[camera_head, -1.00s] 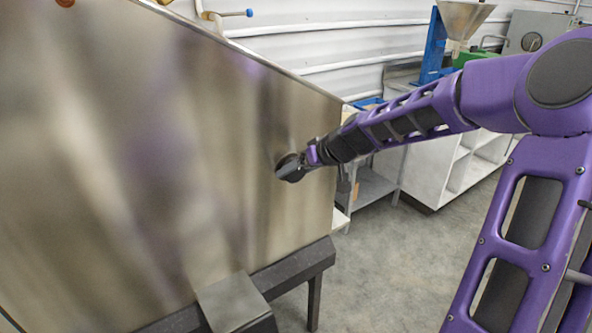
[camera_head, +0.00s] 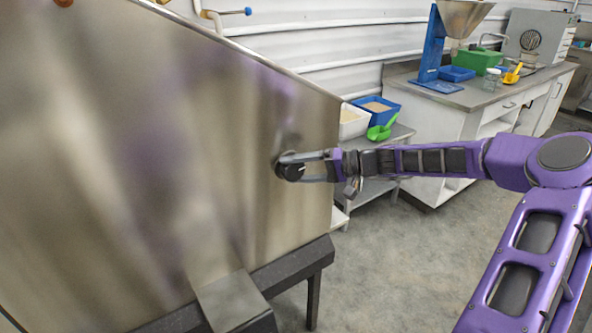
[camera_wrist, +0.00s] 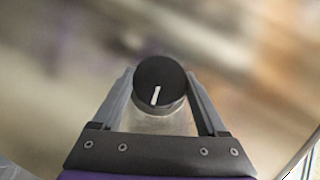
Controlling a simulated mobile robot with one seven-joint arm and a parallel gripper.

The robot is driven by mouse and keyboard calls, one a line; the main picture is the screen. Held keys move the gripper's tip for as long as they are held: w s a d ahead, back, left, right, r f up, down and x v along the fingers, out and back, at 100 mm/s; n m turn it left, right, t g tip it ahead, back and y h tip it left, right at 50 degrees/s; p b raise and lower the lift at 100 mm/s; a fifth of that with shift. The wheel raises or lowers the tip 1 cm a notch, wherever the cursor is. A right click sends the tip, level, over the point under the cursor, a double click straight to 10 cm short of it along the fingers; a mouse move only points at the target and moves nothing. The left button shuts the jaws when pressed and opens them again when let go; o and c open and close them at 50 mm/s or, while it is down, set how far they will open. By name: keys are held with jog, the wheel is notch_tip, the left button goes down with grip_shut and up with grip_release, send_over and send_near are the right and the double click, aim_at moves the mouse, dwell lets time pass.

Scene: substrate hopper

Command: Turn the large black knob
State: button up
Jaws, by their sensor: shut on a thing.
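The large black knob (camera_head: 291,170) sits on the steel side panel of the hopper (camera_head: 130,150). In the wrist view the knob (camera_wrist: 160,82) is round and black, with a white pointer line running almost straight down, leaning slightly left at its lower end. My gripper (camera_head: 300,168) reaches in from the right with the arm nearly level. In the wrist view its two fingers lie on either side of the knob, and my gripper (camera_wrist: 158,92) is shut on it. The fingertips are partly hidden by the knob.
The hopper stands on a dark frame (camera_head: 315,262) with a sloped top edge. Behind the arm are a low table with a white bin (camera_head: 352,122), a blue bin (camera_head: 376,108) and a green scoop (camera_head: 382,131). A bench (camera_head: 470,95) stands at the back right. The floor (camera_head: 390,270) is clear.

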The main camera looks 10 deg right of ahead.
jog(key=m+t+y, duration=0.1)
jog(key=m+y, duration=0.2)
jog(key=m, duration=0.1)
jog(key=shift+f+y, duration=0.1)
jog(key=shift+y, duration=0.3)
dwell(0.5)
jog(key=o, duration=1.3)
jog(key=shift+d, duration=0.1)
jog(key=v, duration=1.7)
jog(key=shift+s+f, duration=0.15)
jog(key=shift+f, duration=0.2)
